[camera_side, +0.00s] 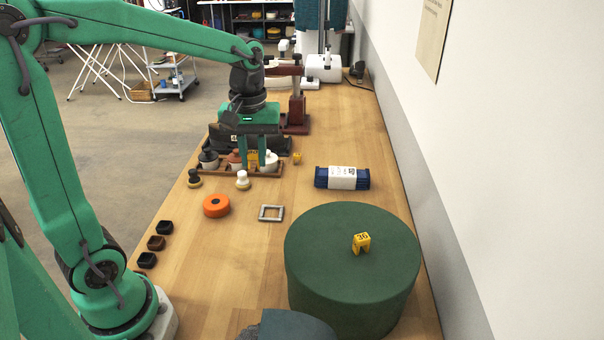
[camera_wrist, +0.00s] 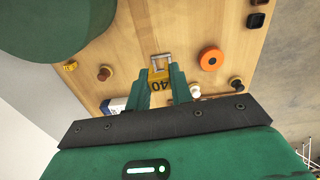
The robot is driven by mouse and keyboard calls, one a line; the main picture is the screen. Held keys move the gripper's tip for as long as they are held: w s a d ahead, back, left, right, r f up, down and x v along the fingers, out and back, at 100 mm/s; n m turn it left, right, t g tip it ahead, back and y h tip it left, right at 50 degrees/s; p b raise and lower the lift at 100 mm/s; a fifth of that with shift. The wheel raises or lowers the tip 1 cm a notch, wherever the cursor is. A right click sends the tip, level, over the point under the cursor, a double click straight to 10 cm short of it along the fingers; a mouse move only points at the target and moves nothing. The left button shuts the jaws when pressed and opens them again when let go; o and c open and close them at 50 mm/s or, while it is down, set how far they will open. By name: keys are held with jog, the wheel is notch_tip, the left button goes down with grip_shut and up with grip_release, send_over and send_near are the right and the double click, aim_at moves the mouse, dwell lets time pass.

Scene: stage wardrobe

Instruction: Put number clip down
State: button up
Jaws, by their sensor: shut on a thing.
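My gripper (camera_side: 261,160) is shut on a yellow number clip (camera_side: 252,158) in the side view, over the far left part of the table. In the wrist view the same clip (camera_wrist: 158,79) sits between the fingertips and reads "40". The fingers hide part of it. Another yellow clip (camera_side: 361,243) stands on top of the green drum (camera_side: 345,285). A yellow piece (camera_wrist: 70,66) also shows at the left in the wrist view.
A wooden tray (camera_side: 270,173) with small bottles lies around the fingers in the side view. Nearer are an orange disc (camera_side: 216,205), a square metal frame (camera_side: 271,213) and knobs. A blue bundle (camera_side: 342,178) lies right. Bare wood lies between them.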

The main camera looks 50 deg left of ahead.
jog(key=r, duration=1)
jog(key=shift+w+d, duration=0.1)
jog(key=shift+d, duration=0.25)
jog(key=s+d, duration=0.2)
jog(key=d, duration=1.3)
jog(key=s+d, duration=0.2)
jog(key=d, duration=1.2)
jog(key=shift+m, duration=0.3)
jog(key=shift+w+f, duration=0.1)
jog(key=shift+f, duration=2.55)
send_near(357, 223)
jog(key=s+d+f, duration=0.2)
jog(key=s, duration=0.1)
jog(key=shift+d+f, duration=0.15)
jog(key=shift+f, duration=2.05)
